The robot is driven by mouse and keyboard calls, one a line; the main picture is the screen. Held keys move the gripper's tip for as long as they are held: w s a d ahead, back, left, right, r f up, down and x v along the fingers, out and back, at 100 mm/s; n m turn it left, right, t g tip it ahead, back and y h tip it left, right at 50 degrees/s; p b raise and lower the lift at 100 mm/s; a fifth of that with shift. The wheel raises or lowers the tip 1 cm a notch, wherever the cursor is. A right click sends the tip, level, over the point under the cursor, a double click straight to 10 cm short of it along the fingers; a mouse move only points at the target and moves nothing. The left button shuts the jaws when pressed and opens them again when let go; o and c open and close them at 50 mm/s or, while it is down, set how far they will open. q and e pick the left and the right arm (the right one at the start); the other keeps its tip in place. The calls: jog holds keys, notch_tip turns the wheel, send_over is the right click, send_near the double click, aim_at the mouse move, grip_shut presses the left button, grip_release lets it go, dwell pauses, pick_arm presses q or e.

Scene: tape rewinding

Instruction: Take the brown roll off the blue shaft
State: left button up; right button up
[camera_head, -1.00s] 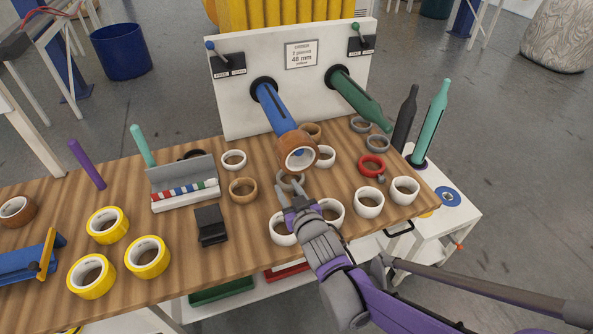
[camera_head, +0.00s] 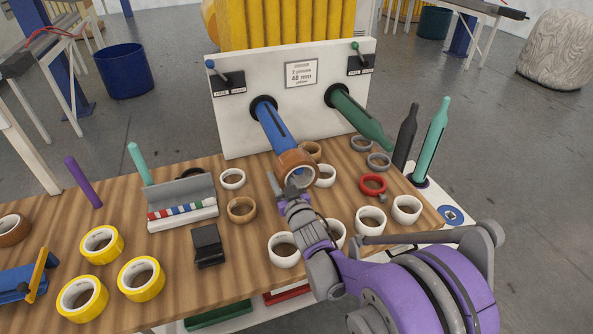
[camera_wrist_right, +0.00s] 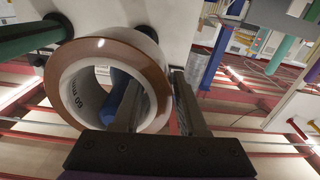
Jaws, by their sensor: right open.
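The brown roll (camera_head: 296,164) sits around the front end of the blue shaft (camera_head: 272,126), which sticks out from the white panel. It also shows large in the right wrist view (camera_wrist_right: 75,55), with its white core facing me and the blue shaft (camera_wrist_right: 119,86) visible through the hole. My right gripper (camera_head: 287,184) is open at the roll's front end. In the right wrist view, one finger of the gripper (camera_wrist_right: 157,88) overlaps the roll's hole and the other lies outside its right edge, with the roll's wall between them. I cannot tell whether they touch it. My left gripper is out of view.
A green shaft (camera_head: 358,116) sticks out to the right of the blue one. White rings (camera_head: 284,250), a tan ring (camera_head: 242,209) and a red ring (camera_head: 373,184) lie on the wooden table (camera_head: 205,285) below. Yellow rolls (camera_head: 141,279) lie at the left.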

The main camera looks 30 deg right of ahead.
jog(key=shift+x, duration=0.8)
jog(key=shift+s, duration=0.1)
grip_shut()
dwell(0.7)
